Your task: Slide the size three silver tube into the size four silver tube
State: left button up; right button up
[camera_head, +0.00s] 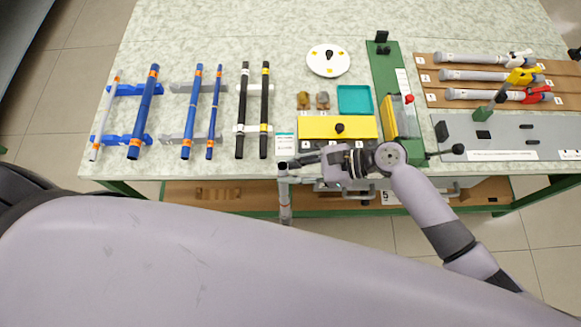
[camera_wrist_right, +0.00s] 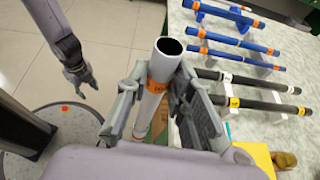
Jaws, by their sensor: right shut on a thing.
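My right gripper (camera_head: 292,163) is shut on a hollow silver tube (camera_head: 285,200) with orange bands, held roughly upright just off the table's front edge. In the right wrist view, the fingers (camera_wrist_right: 163,105) clasp the tube (camera_wrist_right: 153,100) below its dark, open top end. I cannot read its size. My left gripper (camera_wrist_right: 84,88) shows only in the right wrist view, empty with its fingers apart, away from the held tube. A pale tube (camera_head: 104,118) with orange bands lies across the blue stands at the table's left. Its size is unreadable.
Blue tubes (camera_head: 143,112) and black tubes (camera_head: 241,110) lie on stands left of my right gripper. A yellow block (camera_head: 337,127) and teal tray (camera_head: 354,99) are beyond it. Several grey tubes with clamps lie on a wooden board (camera_head: 428,76) at right.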

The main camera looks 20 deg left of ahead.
jog(key=shift+f+b, duration=1.1)
jog(key=shift+f, duration=0.7)
jog(key=o, duration=0.9)
jog(key=shift+o, duration=0.2)
jog(key=v, duration=1.2)
